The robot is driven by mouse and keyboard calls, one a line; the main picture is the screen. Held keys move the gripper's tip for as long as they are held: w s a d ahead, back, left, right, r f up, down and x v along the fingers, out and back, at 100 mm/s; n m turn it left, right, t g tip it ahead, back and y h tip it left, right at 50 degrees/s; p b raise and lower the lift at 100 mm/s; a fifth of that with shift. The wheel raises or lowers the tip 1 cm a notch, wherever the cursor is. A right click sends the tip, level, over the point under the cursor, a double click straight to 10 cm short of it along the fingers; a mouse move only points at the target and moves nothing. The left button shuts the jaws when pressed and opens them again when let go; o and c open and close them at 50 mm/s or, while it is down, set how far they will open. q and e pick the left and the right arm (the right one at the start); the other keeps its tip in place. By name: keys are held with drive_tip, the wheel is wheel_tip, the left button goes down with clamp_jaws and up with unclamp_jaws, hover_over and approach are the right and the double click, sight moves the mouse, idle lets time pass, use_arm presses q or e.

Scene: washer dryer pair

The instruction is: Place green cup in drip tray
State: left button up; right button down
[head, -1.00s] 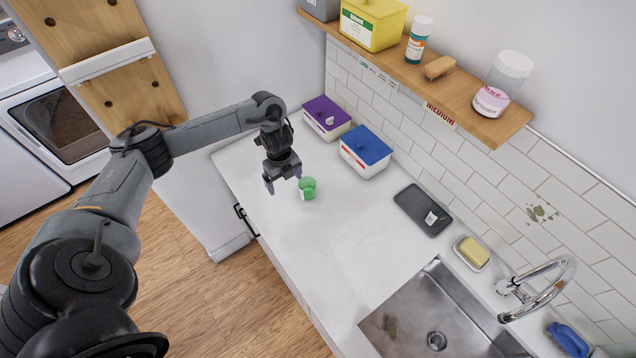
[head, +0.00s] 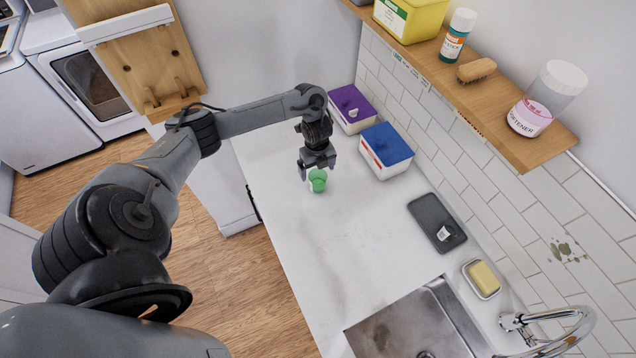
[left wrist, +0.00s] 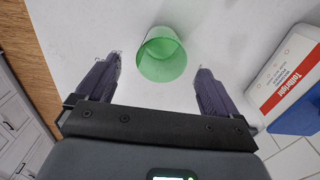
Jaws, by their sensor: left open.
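The small translucent green cup (head: 318,181) stands on the white counter, and it also shows in the left wrist view (left wrist: 162,58). My left gripper (head: 318,170) is open and empty, right above and behind the cup in the head view. In the left wrist view the cup is just beyond and between the two spread fingertips (left wrist: 158,68), with a gap on each side. The dark grey drip tray (head: 427,211) lies flat to the right, near the tiled wall, with a small white item on it. My right gripper is out of view.
A blue-lidded box (head: 387,150) and a purple-lidded box (head: 351,108) stand close to the gripper's right. A soap dish (head: 482,279) and steel sink (head: 400,325) lie beyond the tray. A wooden shelf (head: 490,95) overhangs. Counter between cup and tray is clear.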

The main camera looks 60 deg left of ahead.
sight(318, 176)
use_arm(q)
drive_tip(key=shift+w+f, duration=0.1)
drive_tip(key=shift+f, duration=2.4)
drive_tip(key=shift+c, duration=0.3)
drive_tip(key=c, duration=1.1)
drive_tip(key=shift+o, duration=0.2)
drive_tip(key=shift+r, duration=0.25)
